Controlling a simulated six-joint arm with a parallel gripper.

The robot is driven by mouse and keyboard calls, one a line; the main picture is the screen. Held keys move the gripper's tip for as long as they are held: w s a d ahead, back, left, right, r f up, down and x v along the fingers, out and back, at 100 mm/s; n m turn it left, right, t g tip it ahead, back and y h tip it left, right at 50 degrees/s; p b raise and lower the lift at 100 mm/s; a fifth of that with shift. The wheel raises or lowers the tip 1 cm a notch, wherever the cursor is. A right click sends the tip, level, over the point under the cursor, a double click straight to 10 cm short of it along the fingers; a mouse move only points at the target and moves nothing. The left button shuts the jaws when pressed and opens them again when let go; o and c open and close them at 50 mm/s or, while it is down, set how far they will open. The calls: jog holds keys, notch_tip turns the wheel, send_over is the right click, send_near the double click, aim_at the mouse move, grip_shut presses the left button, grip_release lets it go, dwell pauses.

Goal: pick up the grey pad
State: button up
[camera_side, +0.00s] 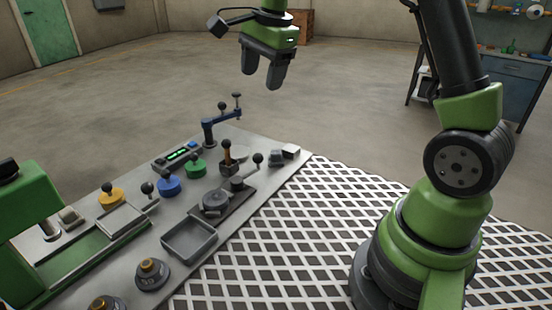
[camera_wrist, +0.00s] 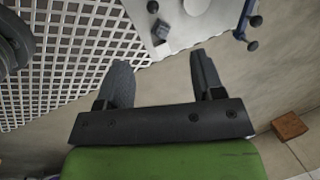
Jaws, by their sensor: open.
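A flat light-grey piece (camera_side: 244,155), which looks like the grey pad, lies on the metal bench top near its far right corner, beside the lever with the orange-brown shaft. In the wrist view a grey flat shape (camera_wrist: 196,6) at the top edge appears to be the same piece, cut off by the frame. My gripper (camera_side: 262,82) is open and empty, pointing down, high above and beyond the bench's far end. In the wrist view its two fingers (camera_wrist: 160,64) are spread with nothing between them.
A dark block (camera_side: 276,159) and a pale block (camera_side: 291,151) sit close right of the pad. A blue crank post (camera_side: 208,133), a lever (camera_side: 227,156) and green knob (camera_side: 196,168) stand nearby. A shallow tray (camera_side: 189,240) is nearer. Open floor lies beyond the bench.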

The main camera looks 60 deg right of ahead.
jog(key=w+d+f+m+g, duration=0.1)
jog(key=w+d+f+m, duration=0.1)
jog(key=d+f+m, duration=0.3)
jog(key=w+d+f+m+g, duration=0.1)
jog(key=w+d+f+m, duration=0.15)
jog(key=f, duration=0.45)
jog(key=m, duration=0.2)
send_over(274, 152)
jog(key=shift+n+g, duration=0.25)
jog(key=shift+g, duration=0.05)
notch_tip(274, 152, down, 7)
jog(key=shift+d, duration=0.15)
notch_tip(274, 152, down, 6)
jog(key=shift+r, duration=0.15)
jog(key=shift+c, duration=0.4)
jog(key=c, duration=0.9)
